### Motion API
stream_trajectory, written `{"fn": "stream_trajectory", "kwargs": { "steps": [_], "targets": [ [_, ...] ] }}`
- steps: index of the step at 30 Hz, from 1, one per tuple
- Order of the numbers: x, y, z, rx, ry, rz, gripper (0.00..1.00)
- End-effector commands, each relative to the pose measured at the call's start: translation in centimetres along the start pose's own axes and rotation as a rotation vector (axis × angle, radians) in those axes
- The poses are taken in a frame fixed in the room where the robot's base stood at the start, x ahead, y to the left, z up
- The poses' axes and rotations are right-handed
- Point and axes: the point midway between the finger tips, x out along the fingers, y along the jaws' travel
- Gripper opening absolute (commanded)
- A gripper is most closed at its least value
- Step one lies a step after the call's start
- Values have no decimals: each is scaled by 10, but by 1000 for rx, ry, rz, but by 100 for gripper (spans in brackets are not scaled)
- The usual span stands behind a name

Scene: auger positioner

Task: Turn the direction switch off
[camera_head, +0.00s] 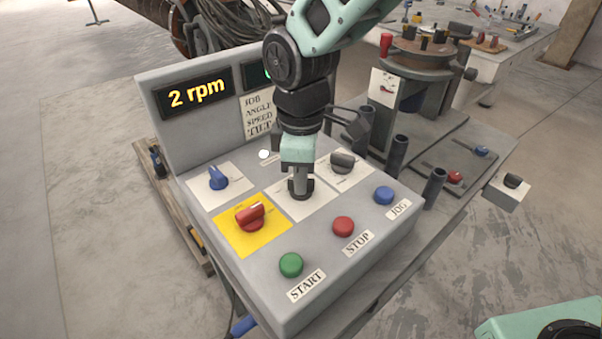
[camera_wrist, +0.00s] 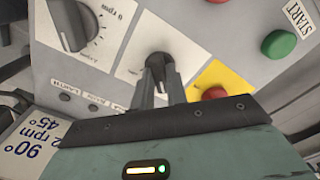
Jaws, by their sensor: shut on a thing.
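My gripper (camera_head: 300,184) points down onto the middle of the grey control panel (camera_head: 228,273). In the wrist view its two fingers (camera_wrist: 160,84) are shut on a dark rotary knob (camera_wrist: 158,61) on a white plate. The plate's lettering is too small to read, so I cannot confirm from it that this is the direction switch. The knob's lower part is hidden between the fingers in the wrist view.
A red switch (camera_head: 249,215) on a yellow plate, a blue knob (camera_head: 217,178) and a grey knob (camera_head: 342,161) surround my gripper. Green START (camera_head: 291,265), red STOP (camera_head: 343,226) and blue JOG (camera_head: 384,195) buttons line the front. The display (camera_head: 197,95) reads 2 rpm.

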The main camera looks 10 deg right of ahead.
Motion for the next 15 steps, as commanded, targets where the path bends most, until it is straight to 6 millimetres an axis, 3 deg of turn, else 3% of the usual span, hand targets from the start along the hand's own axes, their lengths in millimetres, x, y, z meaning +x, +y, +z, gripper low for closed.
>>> {"fn": "stream_trajectory", "kwargs": {
  "steps": [8,15],
  "targets": [
    [-2,0,0,71,-2,-1,0],
    [-3,0,0,239,-1,-1,0]
  ]
}}
